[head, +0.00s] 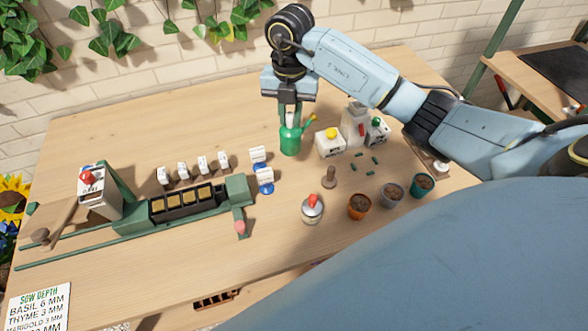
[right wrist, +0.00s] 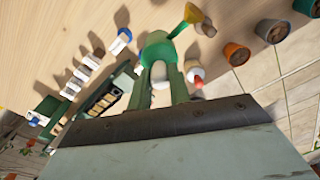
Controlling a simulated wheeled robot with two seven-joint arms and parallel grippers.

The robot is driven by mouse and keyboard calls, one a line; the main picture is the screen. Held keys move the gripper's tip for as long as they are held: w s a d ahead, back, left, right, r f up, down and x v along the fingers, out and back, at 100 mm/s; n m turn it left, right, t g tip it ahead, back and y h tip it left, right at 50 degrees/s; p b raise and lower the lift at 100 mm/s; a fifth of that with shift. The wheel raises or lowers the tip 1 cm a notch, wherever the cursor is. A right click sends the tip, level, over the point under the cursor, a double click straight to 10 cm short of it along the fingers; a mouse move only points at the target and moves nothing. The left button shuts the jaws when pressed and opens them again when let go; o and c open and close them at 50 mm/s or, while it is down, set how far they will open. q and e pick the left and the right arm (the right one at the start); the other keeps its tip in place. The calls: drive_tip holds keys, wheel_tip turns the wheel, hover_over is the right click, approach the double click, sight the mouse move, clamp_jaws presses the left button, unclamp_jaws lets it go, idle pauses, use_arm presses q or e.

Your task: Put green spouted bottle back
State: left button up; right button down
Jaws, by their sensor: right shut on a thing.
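The green spouted bottle (head: 290,138) is upright under my right gripper (head: 291,112), near the back middle of the table. Its spout with a yellow tip points to the right. My right gripper is shut on the bottle's top from above. In the right wrist view the bottle (right wrist: 158,50) sits between the two green fingers, with its yellow tip (right wrist: 193,13) at the top. I cannot tell whether the bottle's base touches the table. My left gripper is not in view.
White containers with yellow (head: 331,143) and green (head: 377,131) tops stand just right of the bottle. Small pots (head: 359,206) line the right front. The back left table is clear.

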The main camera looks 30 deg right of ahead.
sight(294, 145)
drive_tip(key=m, duration=0.2)
drive_tip(key=shift+s+d+f+m, duration=0.1)
drive_tip(key=shift+d+f+m, duration=0.15)
drive_tip(key=shift+d+m, duration=0.1)
drive_tip(key=shift+f+m, duration=0.25)
wheel_tip(294, 145, down, 10)
drive_tip(key=shift+r, duration=0.2)
drive_tip(key=shift+d+f, duration=0.1)
drive_tip(key=shift+f, duration=0.05)
drive_tip(key=c, duration=1.3)
unclamp_jaws()
wheel_tip(294, 145, up, 12)
drive_tip(key=shift+d+r, duration=0.15)
